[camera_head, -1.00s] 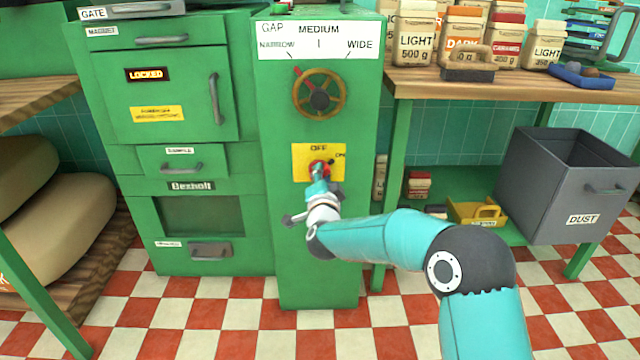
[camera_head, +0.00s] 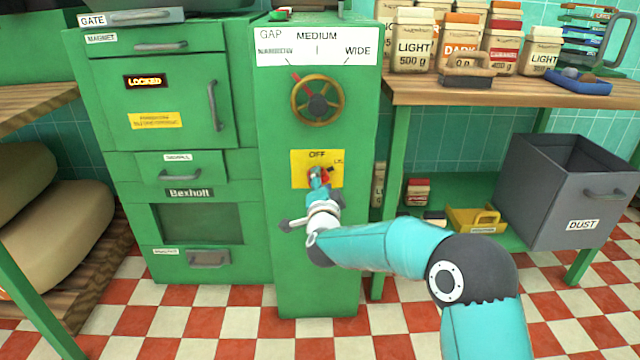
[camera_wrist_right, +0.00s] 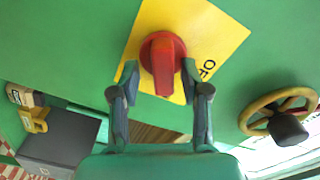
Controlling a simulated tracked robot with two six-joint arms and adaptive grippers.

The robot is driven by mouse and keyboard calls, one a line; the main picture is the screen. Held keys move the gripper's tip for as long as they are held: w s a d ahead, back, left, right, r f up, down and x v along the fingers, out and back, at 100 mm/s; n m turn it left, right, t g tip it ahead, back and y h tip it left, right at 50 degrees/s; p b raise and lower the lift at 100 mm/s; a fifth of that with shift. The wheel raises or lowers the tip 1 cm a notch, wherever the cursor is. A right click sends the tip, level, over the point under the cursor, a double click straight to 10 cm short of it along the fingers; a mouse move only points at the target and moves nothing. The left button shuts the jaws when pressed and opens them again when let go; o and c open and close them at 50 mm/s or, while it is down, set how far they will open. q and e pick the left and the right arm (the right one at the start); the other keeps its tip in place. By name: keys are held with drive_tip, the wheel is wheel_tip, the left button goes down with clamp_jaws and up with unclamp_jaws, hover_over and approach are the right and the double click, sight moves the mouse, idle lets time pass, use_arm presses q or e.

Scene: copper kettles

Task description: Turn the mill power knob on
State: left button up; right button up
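The red power knob (camera_head: 325,175) sits on a yellow plate (camera_head: 298,172) on the green mill's front. The plate reads OFF at the top, with a small label at its right. In the right wrist view, the knob (camera_wrist_right: 163,58) has a raised bar, upright in that picture. My right gripper (camera_wrist_right: 159,76) is open, one finger on each side of the knob, with a small gap showing. In the head view, my right gripper (camera_head: 318,178) covers part of the knob. I cannot tell which label the bar points to. My left gripper is not in view.
A brass handwheel (camera_head: 317,98) is above the plate, under a gap scale (camera_head: 318,45). A green cabinet (camera_head: 190,130) adjoins at the left. At the right stand a wooden bench (camera_head: 460,90) with several bags and a grey dust bin (camera_head: 565,190).

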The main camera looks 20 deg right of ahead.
drive_tip(key=shift+a, duration=0.1)
drive_tip(key=v, duration=1.1)
drive_tip(key=shift+s, duration=0.4)
